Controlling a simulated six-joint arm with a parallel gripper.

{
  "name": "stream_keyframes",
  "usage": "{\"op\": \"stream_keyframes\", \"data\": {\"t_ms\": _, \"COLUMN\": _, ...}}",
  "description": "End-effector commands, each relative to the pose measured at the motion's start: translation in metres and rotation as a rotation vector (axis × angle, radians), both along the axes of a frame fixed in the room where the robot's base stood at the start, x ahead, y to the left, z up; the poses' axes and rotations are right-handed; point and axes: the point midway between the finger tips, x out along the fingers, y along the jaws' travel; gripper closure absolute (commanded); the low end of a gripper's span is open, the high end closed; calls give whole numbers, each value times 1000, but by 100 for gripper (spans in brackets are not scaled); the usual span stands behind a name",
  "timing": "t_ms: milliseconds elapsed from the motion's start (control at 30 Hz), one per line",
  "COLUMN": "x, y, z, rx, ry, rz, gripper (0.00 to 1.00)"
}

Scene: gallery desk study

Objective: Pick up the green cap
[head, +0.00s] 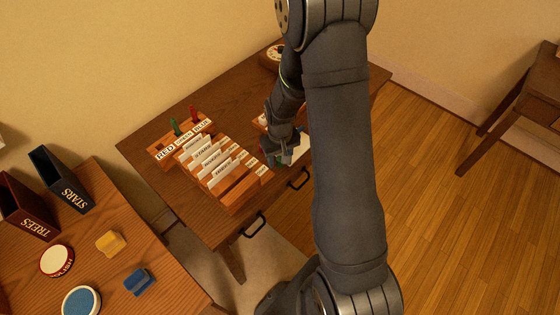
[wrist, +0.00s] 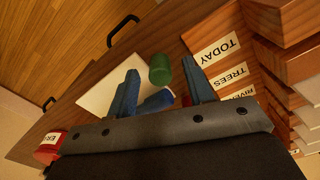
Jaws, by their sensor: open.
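The green cap (wrist: 160,69) is a small green cylinder in the wrist view. It lies on the dark wooden desk beside a white card (wrist: 108,86). My gripper (wrist: 161,66) is open, with one blue finger on each side of the cap in the picture. I cannot tell how far the fingers are above it. In the head view my gripper (head: 288,152) is low over the desk, and I cannot make out the cap there. A blue and white object (wrist: 156,101) lies between the fingers, nearer the palm.
A wooden card file (head: 232,188) with labelled dividers stands close beside my gripper. A rack labelled RED, GREEN, BLUE (head: 165,153) holds a green item (head: 175,127) and a red item (head: 193,113). A red labelled object (wrist: 50,147) is at the wrist view's lower left.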

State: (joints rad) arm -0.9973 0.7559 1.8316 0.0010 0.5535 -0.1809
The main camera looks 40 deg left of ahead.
Motion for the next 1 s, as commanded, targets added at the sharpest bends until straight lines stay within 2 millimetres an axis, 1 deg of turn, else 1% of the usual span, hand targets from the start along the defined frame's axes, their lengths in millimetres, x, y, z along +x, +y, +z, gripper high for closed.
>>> {"op": "stream_keyframes", "data": {"t_ms": 67, "x": 0, "y": 0, "z": 0, "rx": 0, "ry": 0, "rz": 0, "gripper": 55}}
{"op": "stream_keyframes", "data": {"t_ms": 200, "x": 0, "y": 0, "z": 0, "rx": 0, "ry": 0, "rz": 0, "gripper": 82}}
{"op": "stream_keyframes", "data": {"t_ms": 300, "x": 0, "y": 0, "z": 0, "rx": 0, "ry": 0, "rz": 0, "gripper": 100}}
{"op": "stream_keyframes", "data": {"t_ms": 633, "x": 0, "y": 0, "z": 1, "rx": 0, "ry": 0, "rz": 0, "gripper": 100}}
{"op": "stream_keyframes", "data": {"t_ms": 767, "x": 0, "y": 0, "z": 4, "rx": 1, "ry": 0, "rz": 0, "gripper": 100}}
{"op": "stream_keyframes", "data": {"t_ms": 867, "x": 0, "y": 0, "z": 11, "rx": 2, "ry": -1, "rz": 0, "gripper": 100}}
{"op": "stream_keyframes", "data": {"t_ms": 1000, "x": 0, "y": 1, "z": 28, "rx": 2, "ry": -2, "rz": 0, "gripper": 100}}
